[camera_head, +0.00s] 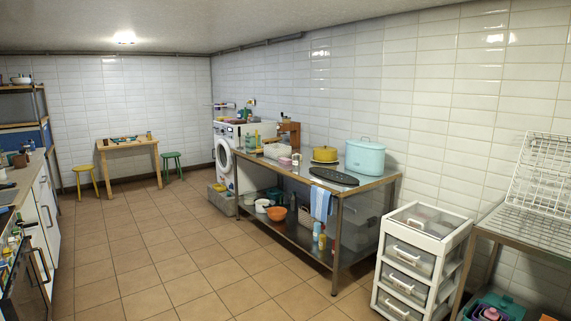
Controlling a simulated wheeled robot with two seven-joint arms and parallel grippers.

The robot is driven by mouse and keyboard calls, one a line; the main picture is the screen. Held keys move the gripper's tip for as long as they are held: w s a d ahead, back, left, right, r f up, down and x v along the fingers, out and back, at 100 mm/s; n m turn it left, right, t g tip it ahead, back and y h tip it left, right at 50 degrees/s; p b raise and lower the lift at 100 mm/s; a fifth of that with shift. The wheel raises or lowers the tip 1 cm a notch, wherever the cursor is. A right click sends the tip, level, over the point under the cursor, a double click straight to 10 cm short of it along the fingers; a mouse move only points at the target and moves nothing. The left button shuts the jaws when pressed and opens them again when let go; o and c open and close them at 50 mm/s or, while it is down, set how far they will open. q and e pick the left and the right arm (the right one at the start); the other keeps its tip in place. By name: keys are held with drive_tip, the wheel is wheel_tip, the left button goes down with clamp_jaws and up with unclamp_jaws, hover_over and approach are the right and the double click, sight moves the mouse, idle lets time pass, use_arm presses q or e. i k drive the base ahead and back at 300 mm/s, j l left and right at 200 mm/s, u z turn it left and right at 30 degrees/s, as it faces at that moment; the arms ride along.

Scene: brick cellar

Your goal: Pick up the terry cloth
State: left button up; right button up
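A blue cloth with lighter stripes (320,204), which looks like the terry cloth, hangs over the front edge of the steel worktable (330,221) at the right of centre. It hangs near the table's near end, below a dark oval tray or board (334,177). It is too small to make out its weave. Neither of my grippers shows in the head view, so both are apart from the cloth in this picture.
A white drawer cart (424,262) stands right of the worktable, beside a rack table (540,226). A pale blue pot (365,157) stands on the worktable. A washing machine (226,160) is farther back. A counter (35,205) lines the left. The tiled floor (180,255) between is clear.

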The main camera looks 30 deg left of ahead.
sight(284, 161)
drive_tip(key=i+j+u, duration=0.65)
drive_tip(key=i, duration=0.8)
drive_tip(key=i+u, duration=0.3)
drive_tip(key=i, duration=0.8)
